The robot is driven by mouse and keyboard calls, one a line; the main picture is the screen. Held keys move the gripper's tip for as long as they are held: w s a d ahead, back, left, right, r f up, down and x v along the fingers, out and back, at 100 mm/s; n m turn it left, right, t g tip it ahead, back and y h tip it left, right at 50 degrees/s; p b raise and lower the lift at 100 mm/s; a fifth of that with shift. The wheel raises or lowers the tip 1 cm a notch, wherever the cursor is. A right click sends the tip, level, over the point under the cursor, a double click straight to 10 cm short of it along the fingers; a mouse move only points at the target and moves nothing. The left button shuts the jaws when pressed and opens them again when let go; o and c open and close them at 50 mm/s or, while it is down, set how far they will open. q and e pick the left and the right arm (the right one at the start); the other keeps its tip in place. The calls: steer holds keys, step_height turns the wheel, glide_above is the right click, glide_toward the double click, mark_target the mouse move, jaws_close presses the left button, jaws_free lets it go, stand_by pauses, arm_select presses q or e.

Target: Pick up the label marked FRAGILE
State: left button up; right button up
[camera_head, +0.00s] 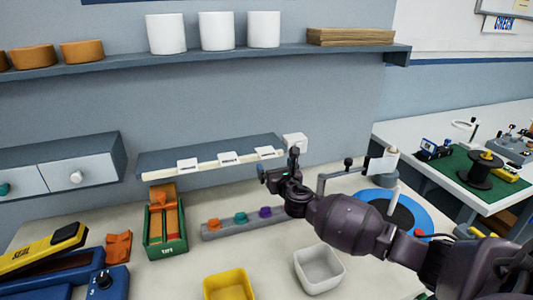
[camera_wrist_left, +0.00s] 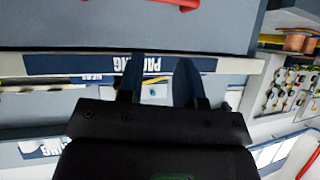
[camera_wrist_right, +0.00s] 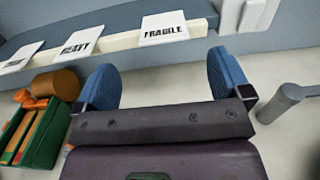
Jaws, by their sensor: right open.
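The white FRAGILE label (camera_head: 265,152) is the rightmost of three labels on the small grey shelf's pale front edge. Its black print is readable in the right wrist view (camera_wrist_right: 163,28), beyond my fingertips. My right gripper (camera_head: 278,168) is open and empty, just below and in front of this label; in the right wrist view its blue fingers (camera_wrist_right: 160,62) stand wide apart, the label lying ahead between their lines. My left gripper (camera_wrist_left: 160,65) shows only in its own wrist view, its fingers apart with nothing between them, facing a PACKING sign.
The HEAVY label (camera_head: 228,158) and another label (camera_head: 187,165) sit to the left on the same shelf (camera_head: 210,154). A white block (camera_head: 295,142) is at the shelf's right end. Below are a green box (camera_head: 165,240), a grey peg rail (camera_head: 225,228) and yellow (camera_head: 230,287) and white (camera_head: 319,270) bins.

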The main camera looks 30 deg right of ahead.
mark_target(270, 157)
steer(key=shift+x, duration=3.1)
arm_select(q)
steer(key=shift+w+d, duration=0.2)
steer(key=shift+w, duration=0.25)
arm_select(e)
steer(key=shift+s+d, duration=0.1)
steer(key=shift+d, duration=0.05)
